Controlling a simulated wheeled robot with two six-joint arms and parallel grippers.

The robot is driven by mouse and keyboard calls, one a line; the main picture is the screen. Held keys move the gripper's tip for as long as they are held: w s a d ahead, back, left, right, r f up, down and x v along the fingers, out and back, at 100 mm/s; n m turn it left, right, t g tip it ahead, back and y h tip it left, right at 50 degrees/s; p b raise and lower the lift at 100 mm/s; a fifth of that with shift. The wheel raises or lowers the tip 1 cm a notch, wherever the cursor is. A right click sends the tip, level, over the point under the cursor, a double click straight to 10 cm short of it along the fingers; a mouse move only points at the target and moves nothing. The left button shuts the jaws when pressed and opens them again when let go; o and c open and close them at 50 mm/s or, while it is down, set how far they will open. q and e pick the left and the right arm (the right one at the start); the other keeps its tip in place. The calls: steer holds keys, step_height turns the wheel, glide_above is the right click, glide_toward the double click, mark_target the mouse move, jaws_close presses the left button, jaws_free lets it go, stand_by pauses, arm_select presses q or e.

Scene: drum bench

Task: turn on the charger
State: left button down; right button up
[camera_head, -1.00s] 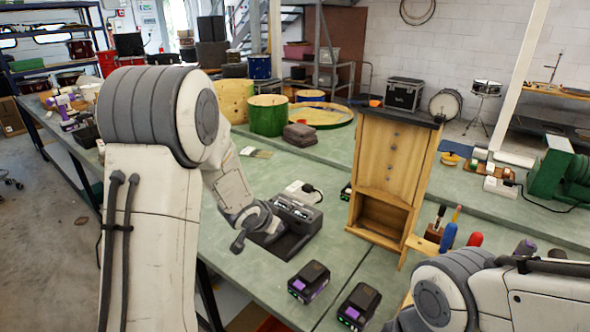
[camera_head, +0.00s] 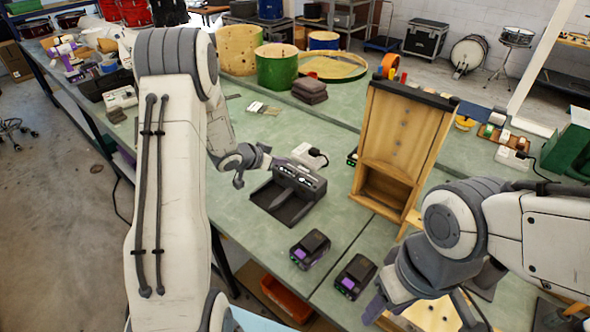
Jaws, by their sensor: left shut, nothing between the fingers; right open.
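Two black batteries with purple marks (camera_head: 310,248) (camera_head: 355,276) stand near the bench's front edge. A tall wooden cabinet (camera_head: 402,135) stands right of the charger. Folded dark cloths (camera_head: 310,91) and drum shells (camera_head: 277,67) lie behind. The bench left of the cloths has some free room.

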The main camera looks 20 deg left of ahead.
arm_select(q)
steer(key=p, duration=0.2)
glide_above(295, 177)
steer(key=f, duration=0.4)
steer(key=shift+s+a+f, duration=0.1)
steer(key=shift+s+f, duration=0.1)
steer(key=shift+s, duration=0.2)
steer(key=f, duration=0.2)
steer(key=shift+w+f, duration=0.3)
steer(key=shift+w+f+p, duration=0.15)
steer(key=shift+f+p, duration=0.25)
steer(key=shift+f, duration=0.5)
